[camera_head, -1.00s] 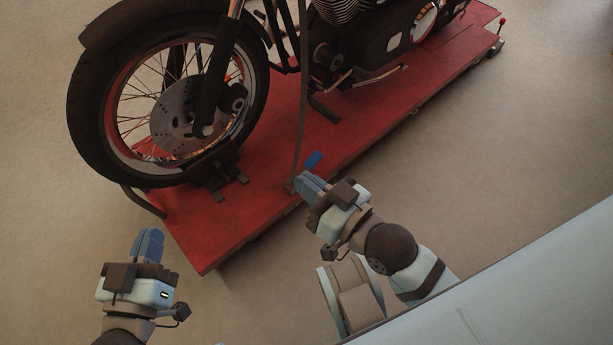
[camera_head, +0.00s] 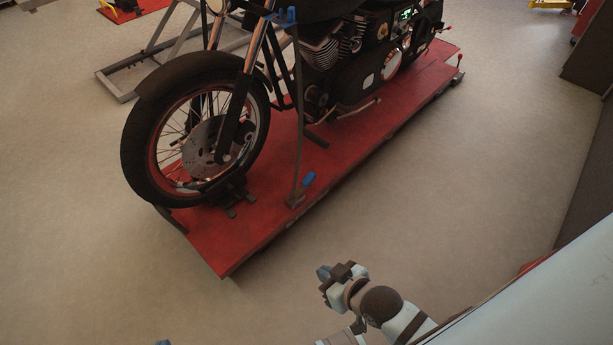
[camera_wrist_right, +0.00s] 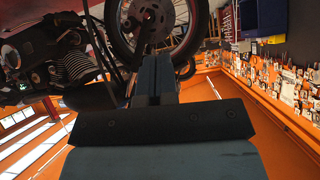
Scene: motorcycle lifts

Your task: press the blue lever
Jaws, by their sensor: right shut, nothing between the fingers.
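The blue lever (camera_head: 308,180) is a small blue piece at the near long edge of the red motorcycle lift (camera_head: 237,252), by the foot of a thin grey upright post. It slants up to the right. My right gripper (camera_head: 323,272) is shut and empty over the floor, below the lever in the head view and clearly apart from it. Its closed fingers also show in the right wrist view (camera_wrist_right: 154,75), where I cannot make out the lever. Only a blue tip of my left gripper (camera_head: 162,343) shows at the bottom edge; the rest is out of frame.
A dark motorcycle (camera_head: 330,85) stands on the lift, its front wheel in a clamp. Another blue piece (camera_head: 286,15) sits high by the post. A grey metal frame (camera_head: 125,88) stands behind at left. Floor in front and to the right of the lift is clear.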

